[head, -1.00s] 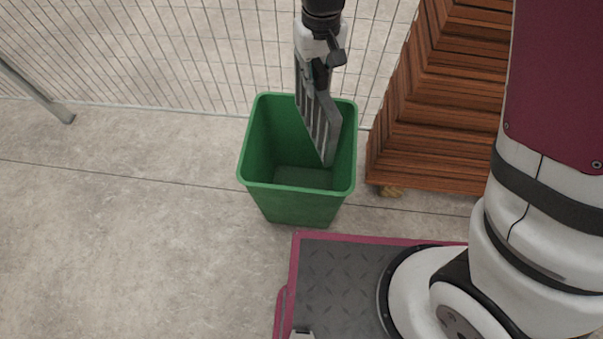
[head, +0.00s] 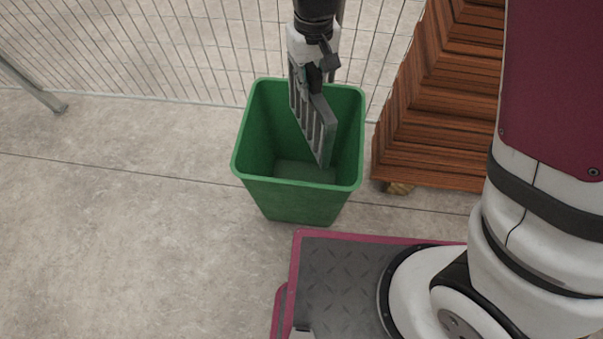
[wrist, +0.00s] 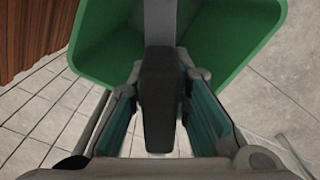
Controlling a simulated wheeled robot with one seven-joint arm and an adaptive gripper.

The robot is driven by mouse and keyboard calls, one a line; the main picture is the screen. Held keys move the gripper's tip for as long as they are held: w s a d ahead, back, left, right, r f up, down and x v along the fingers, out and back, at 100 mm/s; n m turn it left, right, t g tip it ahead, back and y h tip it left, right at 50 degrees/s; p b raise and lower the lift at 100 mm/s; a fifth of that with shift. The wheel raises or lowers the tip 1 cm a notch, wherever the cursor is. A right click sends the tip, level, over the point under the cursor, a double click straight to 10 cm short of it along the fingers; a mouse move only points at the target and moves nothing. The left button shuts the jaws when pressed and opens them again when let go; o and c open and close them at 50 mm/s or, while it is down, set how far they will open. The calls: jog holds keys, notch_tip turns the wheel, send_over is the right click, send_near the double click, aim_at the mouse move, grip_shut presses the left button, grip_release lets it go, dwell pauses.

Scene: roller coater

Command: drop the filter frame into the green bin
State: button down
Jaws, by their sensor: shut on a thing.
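The filter frame (head: 322,133) is a flat grey slatted panel hanging down in the head view. My gripper (head: 314,82) is shut on its upper end. In the wrist view, the frame's dark end (wrist: 157,95) sits between the fingers of my gripper (wrist: 157,110). The green bin (head: 300,202) stands upright on the floor, open at the top. The frame hangs over the bin's opening in the head view, overlapping its interior. Whether it touches a wall, I cannot tell. The bin's green wall (wrist: 240,40) also shows in the wrist view.
A stack of brown wooden boards (head: 440,110) stands just right of the bin. A wire mesh fence (head: 150,50) runs behind the bin. The concrete floor (head: 120,230) to the left is clear.

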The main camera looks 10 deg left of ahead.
jog(key=shift+f, duration=0.1)
jog(key=c, duration=1.4)
grip_release()
notch_tip(320, 180, up, 12)
